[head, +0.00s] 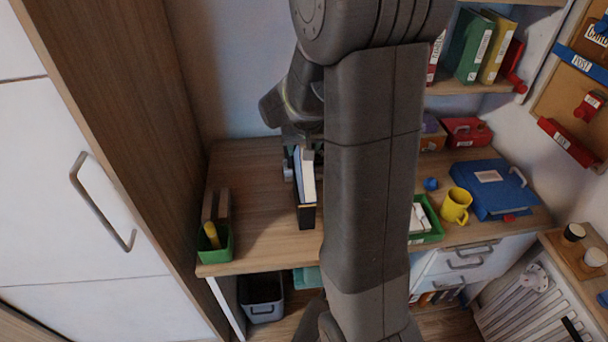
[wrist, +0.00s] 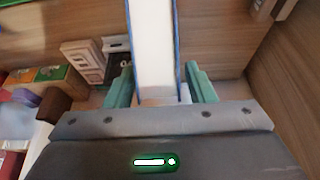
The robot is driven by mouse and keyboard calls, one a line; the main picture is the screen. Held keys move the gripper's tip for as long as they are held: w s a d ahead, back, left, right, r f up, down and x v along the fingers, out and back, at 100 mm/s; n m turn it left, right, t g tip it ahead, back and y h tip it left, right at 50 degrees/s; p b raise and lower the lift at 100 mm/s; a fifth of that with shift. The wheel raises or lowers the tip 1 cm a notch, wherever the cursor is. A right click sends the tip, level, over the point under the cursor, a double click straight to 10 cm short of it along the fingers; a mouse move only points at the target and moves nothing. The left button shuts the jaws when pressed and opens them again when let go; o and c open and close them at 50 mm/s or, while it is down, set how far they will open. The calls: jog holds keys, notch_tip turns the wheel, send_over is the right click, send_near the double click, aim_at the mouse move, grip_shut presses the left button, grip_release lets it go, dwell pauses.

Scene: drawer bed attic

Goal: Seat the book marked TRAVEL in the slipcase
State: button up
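A book (head: 307,180) with white pages and blue cover edges stands nearly upright on the desk in the head view. Its marking cannot be read. A black piece with a yellow band (head: 306,217), seemingly the slipcase, is at its near lower end; how far the book sits inside cannot be told. My gripper (head: 302,154) is at the book's far upper end, partly hidden by my arm.
A green pen holder (head: 215,243) stands at the desk's left front. Right of my arm are a green tray (head: 434,232), a yellow mug (head: 456,205) and a blue binder (head: 490,190). Shelved books (head: 468,48) stand above. A tall cabinet (head: 85,190) borders the left.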

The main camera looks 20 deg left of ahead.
grip_shut()
